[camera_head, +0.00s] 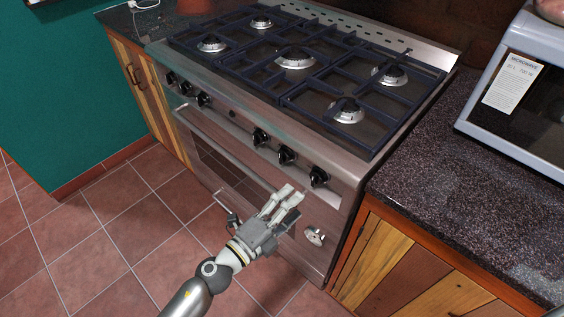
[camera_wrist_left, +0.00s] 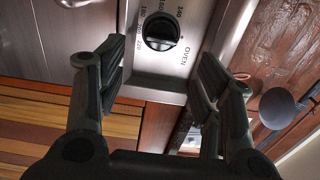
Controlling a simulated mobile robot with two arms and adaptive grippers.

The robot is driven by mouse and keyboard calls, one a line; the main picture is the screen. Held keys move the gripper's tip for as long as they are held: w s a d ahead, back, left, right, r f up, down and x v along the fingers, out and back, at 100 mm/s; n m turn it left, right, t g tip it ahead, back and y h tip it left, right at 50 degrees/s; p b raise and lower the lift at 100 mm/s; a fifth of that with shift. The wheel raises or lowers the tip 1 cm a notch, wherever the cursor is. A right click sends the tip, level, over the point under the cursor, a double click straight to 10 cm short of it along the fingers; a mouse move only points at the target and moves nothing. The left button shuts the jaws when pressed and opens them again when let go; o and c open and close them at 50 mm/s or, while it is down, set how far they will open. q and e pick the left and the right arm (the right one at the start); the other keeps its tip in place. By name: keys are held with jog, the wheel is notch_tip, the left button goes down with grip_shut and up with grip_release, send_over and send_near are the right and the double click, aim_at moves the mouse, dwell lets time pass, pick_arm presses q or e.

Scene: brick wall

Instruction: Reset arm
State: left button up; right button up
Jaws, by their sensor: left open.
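My left gripper (camera_head: 284,200) is in front of the stove's front panel, at its right end, in the head view. Its fingers point up toward the black knobs, and nothing is between them. In the left wrist view the gripper (camera_wrist_left: 158,80) has its two fingers spread apart. A black oven knob (camera_wrist_left: 161,31) with printed numbers and the word OVEN shows beyond the gap between the fingers. I cannot tell whether a finger touches the panel. My right gripper is not in view.
The stove (camera_head: 262,112) has several burners and black grates on top. A dark speckled counter (camera_head: 440,190) with a microwave (camera_head: 525,95) stands at the right. Wooden cabinets (camera_head: 385,265) lie below it. The tiled floor (camera_head: 110,235) is clear at the left, before a green wall (camera_head: 50,90).

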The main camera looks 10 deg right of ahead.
pick_arm(q)
jog(key=s+a+f+n+y+p, duration=0.1)
jog(key=a+f+n+y, duration=0.2)
jog(key=a+f+n, duration=0.5)
jog(key=s+a+f+n+g+y, duration=0.15)
jog(key=a+f+y, duration=0.3)
jog(key=f, duration=0.65)
jog(key=s+a+f+n+t+y+p, duration=0.1)
jog(key=a+f+n+y, duration=0.2)
jog(key=a+f+n, duration=0.5)
jog(key=s+a+f+n+g+y, duration=0.1)
jog(key=s+a+f+g, duration=0.15)
jog(key=s+f, duration=0.4)
jog(key=s+a+f+n+g+y, duration=0.2)
jog(key=s+a+f, duration=0.2)
jog(key=s+f, duration=0.25)
jog(key=s+a+f+n+g, duration=0.2)
jog(key=s+f, duration=0.1)
jog(key=s, duration=0.7)
jog(key=s+a+f+n+g+p, duration=0.1)
jog(key=s+a+f+n+g, duration=0.1)
jog(key=s, duration=0.9)
jog(key=shift+s+a+f+n+g+y, duration=0.2)
jog(key=shift+a+f+n+g+y, duration=0.3)
jog(key=shift+n, duration=0.35)
jog(key=shift+w+d, duration=0.1)
